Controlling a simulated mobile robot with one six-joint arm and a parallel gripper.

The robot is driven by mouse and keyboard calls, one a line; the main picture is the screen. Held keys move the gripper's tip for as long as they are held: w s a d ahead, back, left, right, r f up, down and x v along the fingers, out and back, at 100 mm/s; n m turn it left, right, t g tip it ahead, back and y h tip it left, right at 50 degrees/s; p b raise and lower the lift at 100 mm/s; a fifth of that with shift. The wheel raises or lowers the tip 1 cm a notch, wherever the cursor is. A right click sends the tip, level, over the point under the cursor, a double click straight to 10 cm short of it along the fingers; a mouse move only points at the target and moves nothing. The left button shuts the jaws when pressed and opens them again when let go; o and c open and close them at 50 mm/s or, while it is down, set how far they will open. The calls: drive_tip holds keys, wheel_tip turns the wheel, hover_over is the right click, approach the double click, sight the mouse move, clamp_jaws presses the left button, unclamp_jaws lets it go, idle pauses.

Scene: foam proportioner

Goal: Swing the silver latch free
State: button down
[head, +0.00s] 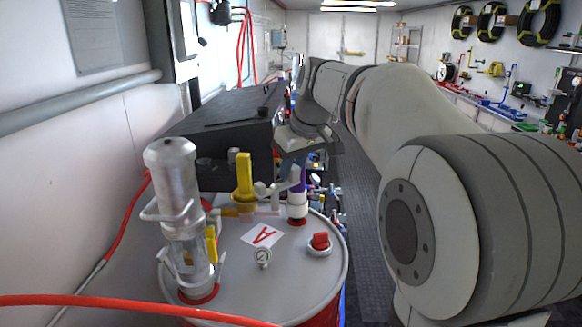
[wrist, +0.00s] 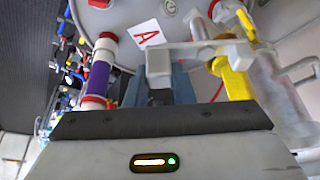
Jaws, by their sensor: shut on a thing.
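The silver latch (wrist: 158,62) is a grey lever on the fittings above the drum lid, and it also shows in the head view (head: 263,188). My gripper (wrist: 158,88) has its two bluish fingers on either side of the latch's end, shut on it. In the head view my gripper (head: 293,180) reaches down over the lid between the yellow handle (head: 244,176) and the purple-banded tube (head: 298,184). My wrist hides part of the fittings. The exact contact between fingers and latch is partly hidden by the gripper body.
The drum lid (head: 225,262) carries a pressure gauge (head: 262,256), a red cap (head: 320,242) and a clear-and-metal cylinder (head: 178,215). A black box (head: 225,115) stands behind. A red hose (head: 130,304) crosses the front. The floor aisle (head: 365,215) at right is clear.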

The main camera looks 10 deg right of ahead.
drive_tip(key=shift+w+a+n+g+y+p, duration=0.1)
drive_tip(key=shift+w+a+n+g+y, duration=0.15)
drive_tip(key=shift+n, duration=0.6)
drive_tip(key=shift+w+a+n+g+y+p, duration=0.2)
drive_tip(key=shift+w+n, duration=0.15)
drive_tip(key=shift+n, duration=0.45)
drive_tip(key=shift+w+a+n+g+y+p, duration=0.15)
drive_tip(key=shift+w+n+y, duration=0.15)
drive_tip(key=shift+n, duration=0.55)
drive_tip(key=c, duration=1.4)
unclamp_jaws()
drive_tip(key=shift+w, duration=0.1)
drive_tip(key=shift+c, duration=0.2)
drive_tip(key=shift+o, duration=1)
